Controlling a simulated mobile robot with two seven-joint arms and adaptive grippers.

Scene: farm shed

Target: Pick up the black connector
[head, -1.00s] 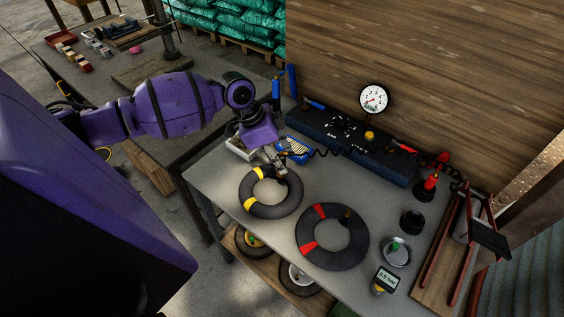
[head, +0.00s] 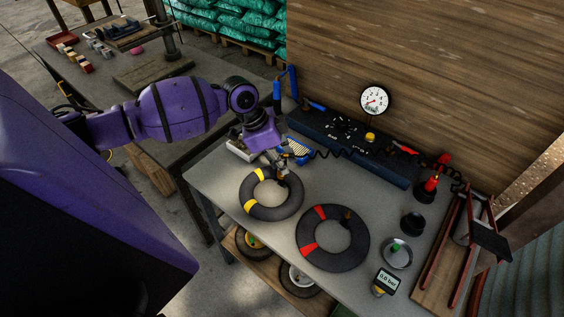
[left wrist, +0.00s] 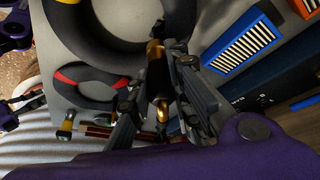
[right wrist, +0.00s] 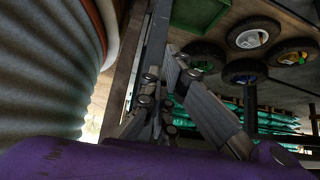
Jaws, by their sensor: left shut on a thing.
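The black connector (left wrist: 157,75), a dark cylinder with brass-coloured ends, is held between the fingers of my left gripper (left wrist: 160,97) in the left wrist view. In the head view my left gripper (head: 282,171) is at the upper right edge of the yellow-banded black ring (head: 247,188); the connector is too small and covered there to make out. I cannot tell whether the connector touches the ring. My right gripper (right wrist: 161,65) shows only in the right wrist view, its fingers apart with nothing between them.
A red-banded ring (head: 355,250) lies beside the first on the grey table (head: 222,190). A blue tray (head: 299,157), a dark console (head: 345,146) with a dial gauge (head: 374,99) and a coiled hose stand behind. Black cup (head: 412,222), metal dish (head: 397,262) and digital gauge (head: 388,281) are right.

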